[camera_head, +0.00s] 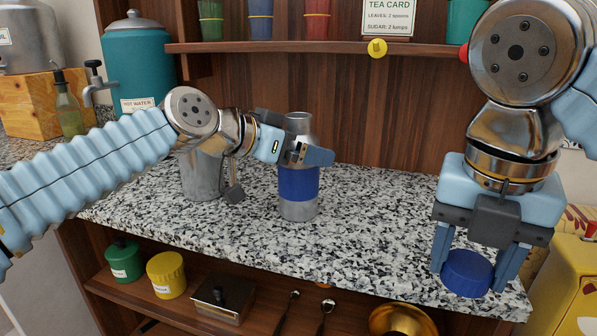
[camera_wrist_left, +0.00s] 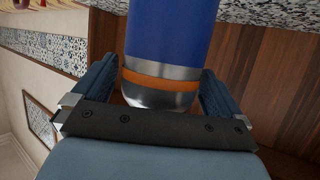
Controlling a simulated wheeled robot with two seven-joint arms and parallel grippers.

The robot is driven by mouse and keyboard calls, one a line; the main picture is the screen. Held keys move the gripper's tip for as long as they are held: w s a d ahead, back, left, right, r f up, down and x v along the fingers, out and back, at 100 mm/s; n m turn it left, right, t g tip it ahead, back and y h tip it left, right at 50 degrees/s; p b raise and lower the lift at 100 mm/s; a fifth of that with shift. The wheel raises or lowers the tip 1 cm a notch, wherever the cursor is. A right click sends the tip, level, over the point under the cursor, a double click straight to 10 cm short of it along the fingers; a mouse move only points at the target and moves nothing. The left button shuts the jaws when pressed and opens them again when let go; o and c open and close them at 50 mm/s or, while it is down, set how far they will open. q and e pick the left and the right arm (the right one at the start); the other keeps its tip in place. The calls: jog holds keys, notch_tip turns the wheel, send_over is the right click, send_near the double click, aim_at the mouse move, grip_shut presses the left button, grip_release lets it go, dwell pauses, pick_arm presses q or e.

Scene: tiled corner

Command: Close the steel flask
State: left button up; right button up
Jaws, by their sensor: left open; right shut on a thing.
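The steel flask (camera_head: 298,184) stands upright on the speckled counter, with a blue band around its body and a bare steel top. In the left wrist view the flask (camera_wrist_left: 165,35) shows its blue body, an orange ring and a steel end. My left gripper (camera_head: 306,155) is open at the flask's upper part, its fingers on either side of it; one finger is partly hidden in the head view. My right gripper (camera_head: 468,262) points down, shut on a blue cap (camera_head: 467,274) near the counter's right front. Whether the cap touches the counter is unclear.
A grey metal vessel (camera_head: 201,175) stands left of the flask, partly behind my left arm. A teal hot water urn (camera_head: 138,70) is at the back left. A shelf with cups (camera_head: 316,22) runs above. The counter's middle right (camera_head: 385,220) is clear.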

aim_at(288, 122)
pick_arm(q)
jog(key=shift+r, duration=0.1)
jog(key=c, duration=1.6)
jog(key=shift+o, duration=0.2)
jog(key=shift+r, duration=0.5)
jog(key=r, duration=0.3)
jog(key=shift+s+a+p, duration=0.1)
jog(key=shift+s+p, duration=0.1)
jog(key=shift+p, duration=0.15)
jog(key=s+a+r, duration=0.6)
jog(key=s+r, duration=0.3)
jog(key=s, duration=0.2)
jog(key=shift+s+a, duration=0.4)
